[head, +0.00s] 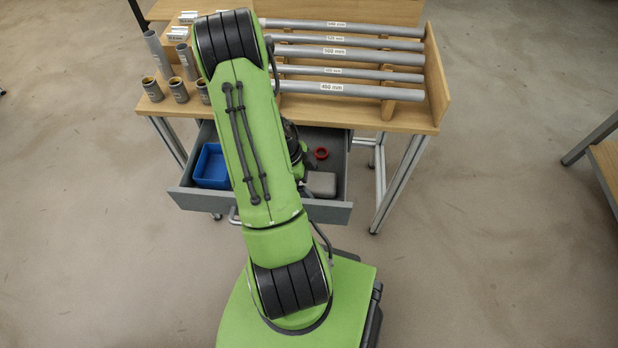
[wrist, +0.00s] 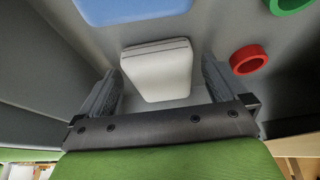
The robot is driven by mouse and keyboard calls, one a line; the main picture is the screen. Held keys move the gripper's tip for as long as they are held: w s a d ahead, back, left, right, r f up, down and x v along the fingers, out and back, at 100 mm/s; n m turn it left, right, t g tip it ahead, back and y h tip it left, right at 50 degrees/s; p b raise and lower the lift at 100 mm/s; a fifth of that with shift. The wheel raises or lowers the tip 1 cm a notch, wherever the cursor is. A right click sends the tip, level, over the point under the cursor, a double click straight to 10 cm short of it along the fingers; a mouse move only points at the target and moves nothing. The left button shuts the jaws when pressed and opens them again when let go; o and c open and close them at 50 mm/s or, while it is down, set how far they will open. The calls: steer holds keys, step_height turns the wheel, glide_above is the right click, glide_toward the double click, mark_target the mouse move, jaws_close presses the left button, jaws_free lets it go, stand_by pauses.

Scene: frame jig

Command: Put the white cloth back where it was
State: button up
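The white cloth (wrist: 158,68) looks like a folded, pale block lying in the open grey drawer (head: 335,212). In the head view it shows as a light grey block (head: 320,184) at the drawer's front right. My gripper (wrist: 160,88) is open, with one finger to each side of the cloth in the wrist view. A gap shows between each finger and the cloth, and nothing is held. I cannot tell how far the fingertips are above the drawer floor. My arm hides most of the gripper in the head view.
A blue bin (head: 211,167) sits at the drawer's left. A red ring (wrist: 249,59) and a green ring (wrist: 290,4) lie near the cloth. Above the drawer, the wooden workbench (head: 398,122) carries labelled grey tubes (head: 350,53) and several short upright tubes (head: 152,89).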

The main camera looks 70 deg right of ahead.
steer(key=p+v, duration=0.4)
steer(key=v, duration=0.8)
steer(key=w+a+r+n+t+h, duration=0.1)
steer(key=w+a+r+n+t, duration=0.4)
steer(key=w+a+r+n, duration=0.65)
steer(key=s+a+r+n+t+y, duration=0.1)
steer(key=s+a+r+n+t, duration=0.1)
steer(key=a+r+n, duration=0.3)
steer(key=s+a+r+n+t+y, duration=0.1)
steer(key=s+a+r+n+t, duration=0.2)
steer(key=a+n, duration=0.9)
step_height(320, 180, up, 3)
steer(key=s+n, duration=0.1)
steer(key=n, duration=0.4)
steer(key=shift+s+f, duration=0.2)
steer(key=shift+f, duration=0.05)
